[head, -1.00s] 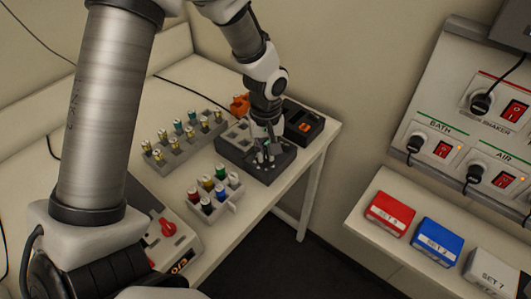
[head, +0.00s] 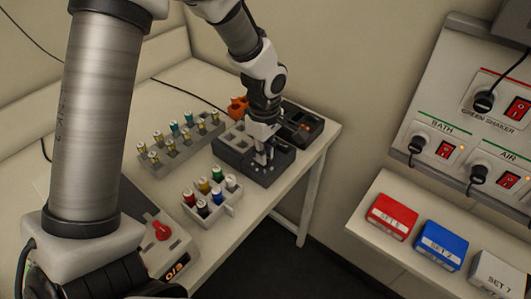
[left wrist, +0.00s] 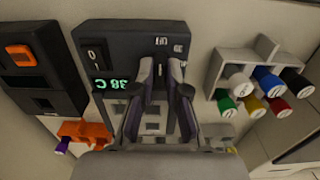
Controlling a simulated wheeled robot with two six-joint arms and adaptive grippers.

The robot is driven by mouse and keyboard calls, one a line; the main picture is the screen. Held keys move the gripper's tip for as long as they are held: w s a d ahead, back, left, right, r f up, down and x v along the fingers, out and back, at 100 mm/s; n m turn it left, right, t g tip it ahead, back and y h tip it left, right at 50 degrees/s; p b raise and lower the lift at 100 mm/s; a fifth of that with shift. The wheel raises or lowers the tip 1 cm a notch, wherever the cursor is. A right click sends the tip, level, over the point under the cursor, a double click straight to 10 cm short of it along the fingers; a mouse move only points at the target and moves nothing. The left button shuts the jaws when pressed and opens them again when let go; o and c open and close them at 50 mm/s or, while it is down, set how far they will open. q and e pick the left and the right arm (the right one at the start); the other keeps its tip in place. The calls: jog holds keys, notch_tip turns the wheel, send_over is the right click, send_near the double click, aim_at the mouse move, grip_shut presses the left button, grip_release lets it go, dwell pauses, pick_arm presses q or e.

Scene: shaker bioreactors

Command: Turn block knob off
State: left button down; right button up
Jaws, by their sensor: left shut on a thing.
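The dark heating block (head: 277,170) stands near the table's right end. In the left wrist view the block (left wrist: 125,40) shows a green "38 C" display (left wrist: 111,84), a black rocker switch (left wrist: 93,54) and white marks beside the knob's place. My left gripper (head: 262,160) points down at the block's front. In the left wrist view my left gripper (left wrist: 162,68) has its fingertips close together below the white marks. It is shut on the block knob, which the fingers mostly hide, so its setting cannot be read. My right gripper is not in view.
A rack of colored-cap vials (head: 213,200) stands just left of the block, with a longer vial rack (head: 180,140) behind. A dark device (head: 302,122) and an orange holder (head: 238,106) stand beyond the block. Wall switches (head: 445,150) are at right.

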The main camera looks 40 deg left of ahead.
pick_arm(q)
jog(key=shift+w, duration=0.1)
dwell(0.4)
jog(key=c, duration=1.2)
grip_release()
jog(key=shift+a, duration=0.1)
jog(key=shift+a+f, duration=0.1)
jog(key=shift+a, duration=0.15)
notch_tip(320, 180, up, 12)
